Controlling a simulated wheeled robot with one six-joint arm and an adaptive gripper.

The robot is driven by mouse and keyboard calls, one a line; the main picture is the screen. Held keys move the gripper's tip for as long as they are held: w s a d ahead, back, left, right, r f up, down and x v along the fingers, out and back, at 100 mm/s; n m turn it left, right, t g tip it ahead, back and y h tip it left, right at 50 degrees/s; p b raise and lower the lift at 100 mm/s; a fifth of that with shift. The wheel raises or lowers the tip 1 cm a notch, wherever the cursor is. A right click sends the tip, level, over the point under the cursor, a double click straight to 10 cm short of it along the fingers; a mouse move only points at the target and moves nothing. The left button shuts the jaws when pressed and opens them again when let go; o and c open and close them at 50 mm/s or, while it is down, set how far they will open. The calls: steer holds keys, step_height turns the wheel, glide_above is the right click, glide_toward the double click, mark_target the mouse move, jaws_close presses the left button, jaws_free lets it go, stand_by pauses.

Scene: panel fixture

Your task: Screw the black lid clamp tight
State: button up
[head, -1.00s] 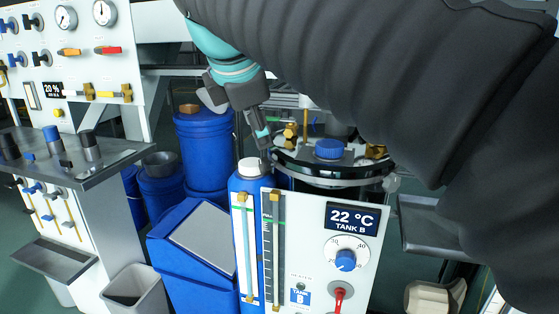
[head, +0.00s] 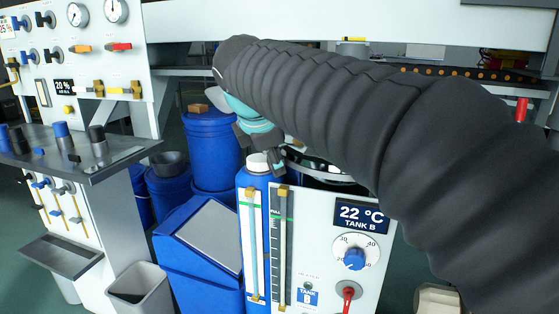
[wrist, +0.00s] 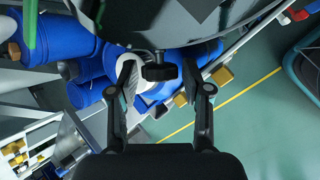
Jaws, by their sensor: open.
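The black lid clamp (wrist: 160,72) shows in the wrist view as a dark bar-shaped knob at the edge of the tank lid (wrist: 165,15). My gripper (wrist: 163,76) is open, with one finger on each side of the knob. I see gaps between the fingers and the knob; its depth between them is hard to tell. In the head view my gripper (head: 277,160) is at the left side of the tank rim (head: 325,172), and my arm hides most of the lid. I cannot make out the clamp there.
A blue bottle with a white cap (head: 258,162) stands close beside my gripper. The Tank B panel (head: 375,255) stands in front of the tank. Blue drums (head: 212,150) are behind, and a blue bin (head: 195,265) and a grey bin (head: 140,290) are to the left.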

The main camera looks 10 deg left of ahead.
steer(key=shift+w+f, duration=0.2)
steer(key=shift+f, duration=0.1)
steer(key=shift+c, duration=0.3)
steer(key=c, duration=0.8)
steer(key=shift+f+b, duration=0.2)
steer(key=shift+b, duration=0.45)
steer(key=t+b, duration=0.1)
steer(key=b, duration=0.2)
steer(key=shift+s+d+f+y, duration=0.1)
steer(key=shift+f+y, duration=0.1)
steer(key=shift+y, duration=0.2)
steer(key=t+y+b, duration=0.1)
steer(key=b, duration=0.2)
steer(key=shift+m+t, duration=0.4)
steer(key=shift+r+t+y+b, duration=0.15)
steer(key=shift+t+y+b, duration=0.2)
steer(key=shift+b, duration=0.6)
steer(key=shift+r, duration=0.1)
